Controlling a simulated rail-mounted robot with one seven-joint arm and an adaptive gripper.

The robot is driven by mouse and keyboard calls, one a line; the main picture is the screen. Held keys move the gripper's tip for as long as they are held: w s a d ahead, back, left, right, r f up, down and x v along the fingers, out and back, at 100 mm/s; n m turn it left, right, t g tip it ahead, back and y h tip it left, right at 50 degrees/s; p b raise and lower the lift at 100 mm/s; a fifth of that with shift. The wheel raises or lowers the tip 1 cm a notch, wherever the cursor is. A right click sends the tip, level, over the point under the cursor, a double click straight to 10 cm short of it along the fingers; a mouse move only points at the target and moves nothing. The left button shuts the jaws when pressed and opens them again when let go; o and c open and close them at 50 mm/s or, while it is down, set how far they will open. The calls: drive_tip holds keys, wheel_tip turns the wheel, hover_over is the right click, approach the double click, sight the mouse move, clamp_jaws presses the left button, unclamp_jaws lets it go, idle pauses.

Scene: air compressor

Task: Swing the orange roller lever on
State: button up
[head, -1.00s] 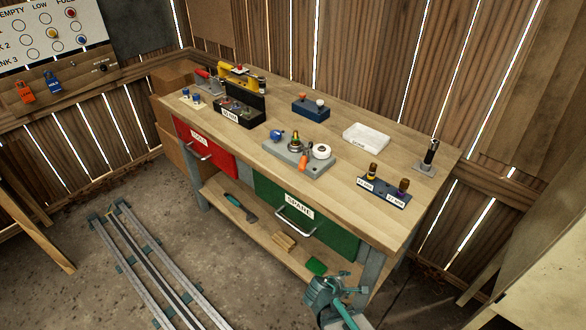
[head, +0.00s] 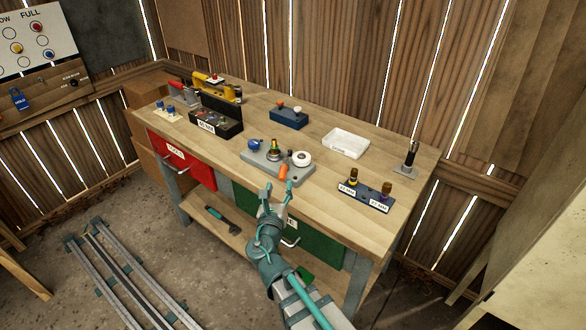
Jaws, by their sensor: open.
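The orange roller lever (head: 283,172) is a small orange piece at the front edge of a grey base plate (head: 255,160) on the workbench. The plate also carries a brass-topped fitting (head: 274,149), a blue knob (head: 255,145) and a white round dial (head: 301,158). My gripper (head: 279,187) is at the front edge of the bench, just in front of and below the orange lever in the picture. Its two fingers are spread, with nothing between them. I cannot tell the exact gap between fingertips and lever. My arm hides part of the green drawer.
A dark two-post block (head: 365,195) is to the right. A red drawer (head: 184,160) and green drawer (head: 318,249) are below.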

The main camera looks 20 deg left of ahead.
sight(284, 167)
drive_tip(key=p+x, duration=0.2)
drive_tip(key=x, duration=0.8)
clamp_jaws()
